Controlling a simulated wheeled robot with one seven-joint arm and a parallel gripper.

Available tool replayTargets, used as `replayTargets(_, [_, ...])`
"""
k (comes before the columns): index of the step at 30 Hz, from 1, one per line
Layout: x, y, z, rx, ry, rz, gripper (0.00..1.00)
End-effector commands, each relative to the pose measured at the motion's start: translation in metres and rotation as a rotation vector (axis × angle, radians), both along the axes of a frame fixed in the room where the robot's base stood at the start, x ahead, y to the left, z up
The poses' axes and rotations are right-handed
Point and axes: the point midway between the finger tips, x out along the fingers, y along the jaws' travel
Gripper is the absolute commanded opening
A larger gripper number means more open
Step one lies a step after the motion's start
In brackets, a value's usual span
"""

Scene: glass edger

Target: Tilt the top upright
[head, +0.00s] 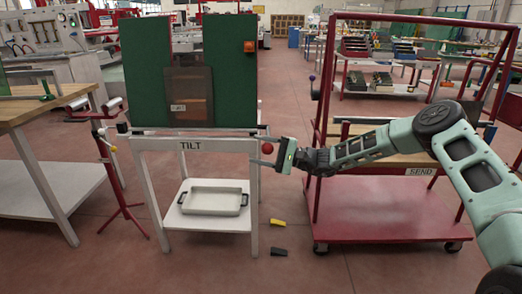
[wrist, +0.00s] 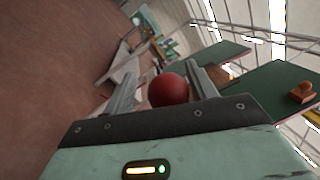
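The tilting top is a green panel (head: 145,75) in the head view. It stands upright on a pale frame labelled TILT (head: 190,145), with a brownish pane (head: 190,97) at its middle. The top's green surface also shows in the wrist view (wrist: 271,88). A red ball knob (head: 266,148) is at the frame's right side. My gripper (head: 264,162) is beside it, fingers pointing left. In the wrist view, the red ball (wrist: 168,89) appears between the spread fingers of my gripper (wrist: 160,85). I cannot tell whether a finger touches it.
A red SEND cart (head: 385,225) stands to the right, under my arm. A wooden bench (head: 40,105) and a red stand (head: 115,170) are on the left. A white tray (head: 212,211) sits on the lower shelf. Yellow (head: 278,223) and dark (head: 279,252) pieces lie on the floor.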

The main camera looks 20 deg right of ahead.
Motion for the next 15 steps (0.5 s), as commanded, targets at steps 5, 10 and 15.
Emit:
replayTargets(5, [-0.001,-0.006,0.001,0.002,-0.002,-0.002,0.57])
replayTargets(10, [-0.009,-0.030,-0.004,0.001,-0.001,-0.005,0.57])
replayTargets(15, [-0.022,-0.066,-0.012,0.002,-0.001,-0.006,0.57])
